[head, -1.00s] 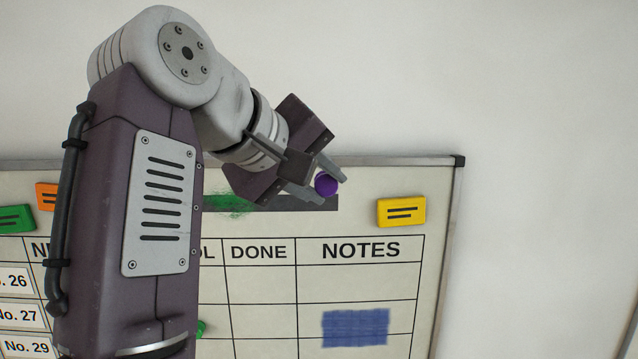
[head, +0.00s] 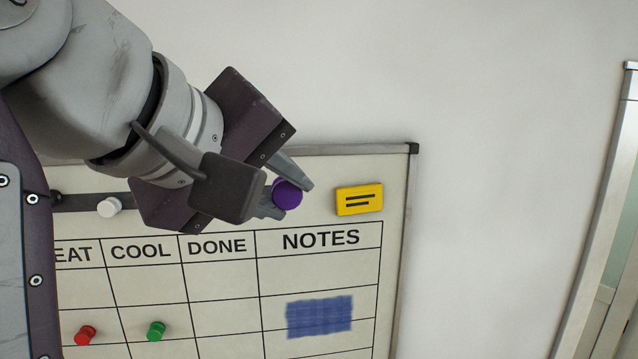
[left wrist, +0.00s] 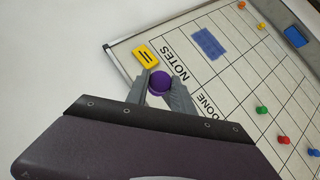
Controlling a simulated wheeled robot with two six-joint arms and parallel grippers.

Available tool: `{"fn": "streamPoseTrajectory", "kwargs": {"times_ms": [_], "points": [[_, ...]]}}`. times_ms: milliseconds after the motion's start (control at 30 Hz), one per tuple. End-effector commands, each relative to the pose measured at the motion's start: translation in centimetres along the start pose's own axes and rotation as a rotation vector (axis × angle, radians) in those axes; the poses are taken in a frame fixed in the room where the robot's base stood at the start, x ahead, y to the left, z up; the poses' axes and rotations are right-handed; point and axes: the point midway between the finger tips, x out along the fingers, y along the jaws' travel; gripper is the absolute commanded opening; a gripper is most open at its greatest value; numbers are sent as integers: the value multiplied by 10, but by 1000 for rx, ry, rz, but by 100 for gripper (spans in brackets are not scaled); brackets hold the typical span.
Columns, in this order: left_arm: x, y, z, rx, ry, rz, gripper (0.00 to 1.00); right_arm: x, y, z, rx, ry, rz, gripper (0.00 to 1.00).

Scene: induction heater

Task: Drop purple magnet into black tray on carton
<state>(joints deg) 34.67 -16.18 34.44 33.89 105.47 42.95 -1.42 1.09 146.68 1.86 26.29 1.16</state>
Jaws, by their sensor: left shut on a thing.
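The purple magnet (head: 287,193) is a small round knob held between the fingertips of my left gripper (head: 290,190). In the left wrist view the purple magnet (left wrist: 159,82) sits between the two grey fingers of my left gripper (left wrist: 160,86), which are shut on it. The gripper is in front of the upper part of the whiteboard, left of a yellow label; I cannot tell how far it is from the board. The black tray and the carton are not in view. My right gripper is not in view.
The whiteboard (head: 330,268) has a printed grid, a yellow label (head: 359,200), and white (head: 109,207), red (head: 85,335) and green (head: 156,331) magnets. Bare wall (head: 500,180) lies right of it. A pale frame (head: 597,230) stands at the far right.

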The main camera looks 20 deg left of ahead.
Motion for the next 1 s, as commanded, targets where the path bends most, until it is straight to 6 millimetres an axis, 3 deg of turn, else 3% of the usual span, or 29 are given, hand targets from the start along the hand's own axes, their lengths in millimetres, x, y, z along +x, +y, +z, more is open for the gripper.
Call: {"fn": "streamPoseTrajectory", "kwargs": {"times_ms": [500,1000], "points": [[-25,-1,22,-3,5,4,0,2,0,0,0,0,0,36],[-27,-1,24,-2,3,4,0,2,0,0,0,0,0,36]]}}
